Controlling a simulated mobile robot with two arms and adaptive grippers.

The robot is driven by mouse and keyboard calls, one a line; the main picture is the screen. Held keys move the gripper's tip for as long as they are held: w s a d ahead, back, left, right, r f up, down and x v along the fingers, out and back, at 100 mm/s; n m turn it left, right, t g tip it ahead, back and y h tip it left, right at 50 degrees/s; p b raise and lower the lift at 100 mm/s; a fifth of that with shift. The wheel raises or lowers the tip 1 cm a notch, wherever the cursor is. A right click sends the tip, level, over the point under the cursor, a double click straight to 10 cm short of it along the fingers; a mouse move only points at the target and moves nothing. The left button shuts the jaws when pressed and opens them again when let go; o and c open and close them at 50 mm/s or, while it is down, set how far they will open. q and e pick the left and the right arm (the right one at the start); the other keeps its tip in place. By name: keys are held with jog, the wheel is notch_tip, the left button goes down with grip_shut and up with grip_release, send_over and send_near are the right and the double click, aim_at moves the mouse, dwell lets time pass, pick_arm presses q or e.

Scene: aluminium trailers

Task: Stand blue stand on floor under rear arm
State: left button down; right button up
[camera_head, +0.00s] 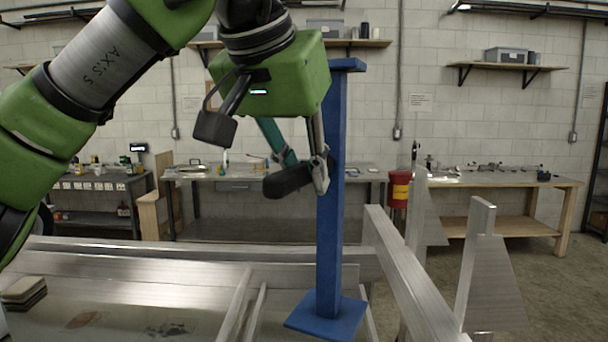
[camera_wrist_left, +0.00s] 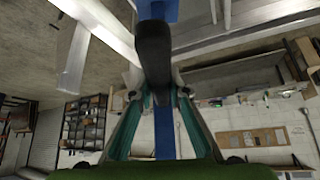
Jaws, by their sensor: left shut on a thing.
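The blue stand (camera_head: 329,220) is a tall post with a square foot plate and a small top plate. It hangs upright in the middle of the head view, its foot in front of the aluminium trailer frame. My left gripper (camera_head: 305,180) is shut on the post at about mid-height. In the left wrist view the post (camera_wrist_left: 166,140) runs behind the dark finger pad of my left gripper (camera_wrist_left: 153,60). I cannot tell how far the foot plate is from the floor. The aluminium trailer arm (camera_head: 412,275) lies just right of the stand. My right gripper is not in view.
Trailer rails (camera_head: 180,270) cross the lower left, with upright aluminium plates (camera_head: 490,280) at the right. Workbenches (camera_head: 500,180) line the back wall, and a red and yellow bin (camera_head: 399,190) stands before them. Open concrete floor (camera_head: 555,280) shows at the far right.

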pick_arm(q)
jog(key=w+f+p, duration=0.3)
jog(key=w+f, duration=0.8)
jog(key=shift+w, duration=0.15)
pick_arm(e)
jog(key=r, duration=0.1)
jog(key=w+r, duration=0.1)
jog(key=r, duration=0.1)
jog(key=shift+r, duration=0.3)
pick_arm(q)
jog(key=c, duration=2.3)
grip_release()
jog(key=shift+a+f, duration=0.15)
jog(key=shift+f, duration=0.4)
jog(key=o, duration=0.4)
jog(key=shift+s+r, duration=0.15)
jog(key=shift+s, duration=0.05)
jog(key=shift+r, duration=0.1)
